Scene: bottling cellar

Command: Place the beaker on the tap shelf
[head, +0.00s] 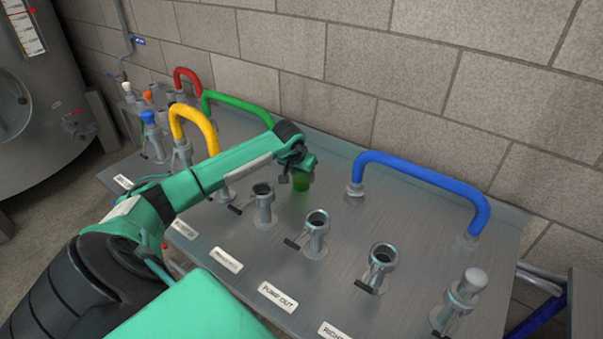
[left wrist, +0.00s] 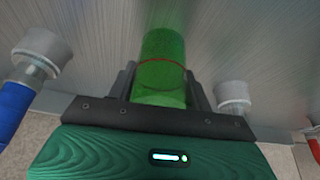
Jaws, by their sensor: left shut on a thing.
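The beaker (left wrist: 163,55) is a green, see-through cylinder with a thin red ring line around it. My left gripper (left wrist: 163,80) is shut on it, one finger on each side, in the left wrist view. In the head view the left gripper (head: 300,168) is over the back half of the steel panel, and the green beaker (head: 302,184) shows small below it. The beaker's base cannot be made out clearly there. I cannot pick out a tap shelf in either view. My right gripper is not in view.
The steel panel (head: 350,320) carries several upright ports with levers, such as one labelled PUMP OUT (head: 316,232). Arched blue (head: 420,180), green (head: 238,107), yellow (head: 190,115) and red (head: 187,75) hoses stand on it. A block wall (head: 440,90) is behind; a tank (head: 40,110) is at left.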

